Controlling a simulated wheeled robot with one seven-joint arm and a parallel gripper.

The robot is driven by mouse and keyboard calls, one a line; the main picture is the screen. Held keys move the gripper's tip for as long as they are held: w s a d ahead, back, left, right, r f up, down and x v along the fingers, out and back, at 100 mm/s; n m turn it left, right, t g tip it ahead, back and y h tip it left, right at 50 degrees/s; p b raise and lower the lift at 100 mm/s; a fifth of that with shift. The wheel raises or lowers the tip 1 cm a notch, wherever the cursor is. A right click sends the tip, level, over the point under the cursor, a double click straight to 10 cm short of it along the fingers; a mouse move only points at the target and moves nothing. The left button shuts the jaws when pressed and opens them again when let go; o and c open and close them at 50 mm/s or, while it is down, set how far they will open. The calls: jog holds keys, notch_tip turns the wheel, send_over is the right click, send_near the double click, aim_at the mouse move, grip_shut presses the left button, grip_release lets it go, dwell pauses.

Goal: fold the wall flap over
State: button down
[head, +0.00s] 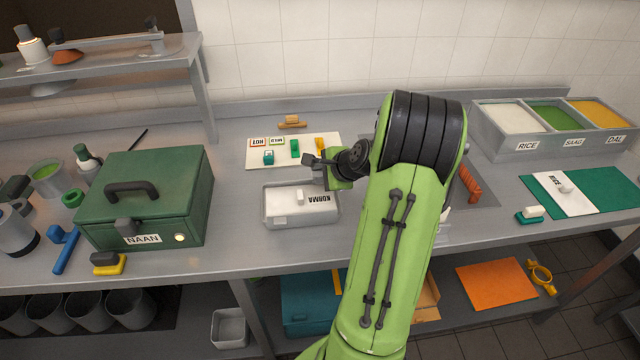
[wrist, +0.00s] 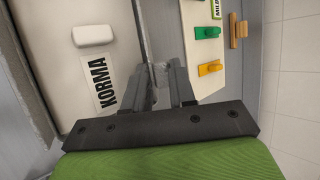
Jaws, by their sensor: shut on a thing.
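A grey tray (head: 268,222) with a white inside labelled KORMA stands on the counter. A white block lies in it; the tray (wrist: 147,35) also shows in the wrist view. My gripper (head: 318,168) is at the tray's far right corner, its fingers (wrist: 163,85) pointing down. It is shut on what looks like the tray's wall, one finger on each side. A greyish, see-through patch between the fingers is hard to make out. No part is plainly marked as a wall flap. My arm hides the counter to the right of the tray.
A white board (head: 256,160) with small coloured pieces lies just behind the tray. A green NAAN box (head: 140,215) stands to the left. A bin labelled RICE, SAAG and DAL (head: 545,150) stands at the back right, with a green mat (head: 610,195) before it.

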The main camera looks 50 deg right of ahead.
jog(key=shift+s+a+f+t+h+b, duration=0.2)
jog(key=shift+s+f+t+h+b, duration=0.3)
jog(key=shift+b, duration=1.25)
jog(key=shift+w+r+t, duration=0.2)
jog(key=shift+t, duration=0.1)
jog(key=shift+r+n+b, duration=0.15)
jog(key=shift+n+b, duration=0.15)
jog(key=c, duration=1)
grip_release()
jog(key=shift+a, duration=0.1)
